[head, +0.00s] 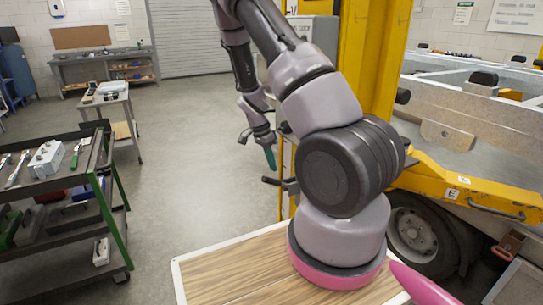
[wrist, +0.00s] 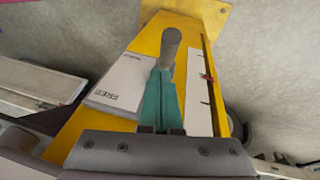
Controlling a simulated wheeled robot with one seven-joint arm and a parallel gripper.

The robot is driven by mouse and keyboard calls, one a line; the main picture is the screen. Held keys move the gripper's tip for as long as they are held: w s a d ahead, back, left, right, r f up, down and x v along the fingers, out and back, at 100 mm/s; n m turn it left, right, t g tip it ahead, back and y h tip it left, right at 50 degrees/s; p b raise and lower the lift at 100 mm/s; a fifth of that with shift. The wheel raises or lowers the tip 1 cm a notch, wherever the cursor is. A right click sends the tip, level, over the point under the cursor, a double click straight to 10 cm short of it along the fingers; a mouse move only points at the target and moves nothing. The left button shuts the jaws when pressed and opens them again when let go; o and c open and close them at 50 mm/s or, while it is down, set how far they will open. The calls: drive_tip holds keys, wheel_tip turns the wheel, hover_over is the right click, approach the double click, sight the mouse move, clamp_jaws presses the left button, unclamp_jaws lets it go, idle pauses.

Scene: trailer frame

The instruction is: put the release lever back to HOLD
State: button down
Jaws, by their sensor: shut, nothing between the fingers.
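In the wrist view the release lever (wrist: 171,46) shows as a rounded grey handle in front of a yellow plate. A white label plate (wrist: 122,84) beside it reads FREE at its near end; smaller lettering at its far end is too blurred to read. My gripper (wrist: 160,76) has its teal fingers shut together, with nothing held. The fingertips overlap the lower end of the handle in the picture; I cannot tell whether they touch it. In the head view my gripper (head: 271,158) points down, left of the yellow post (head: 372,60), above a dark handle (head: 272,181).
A white strip (wrist: 200,95) with dark marks and a small red piece lies right of the lever. In the head view, a tool cart (head: 115,215) stands at left and a trailer frame (head: 470,125) at right. The floor (head: 195,150) between is clear.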

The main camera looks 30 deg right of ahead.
sight(277, 181)
drive_tip(key=shift+x, duration=1.45)
drive_tip(key=shift+a+f, duration=0.1)
drive_tip(key=shift+a, duration=0.1)
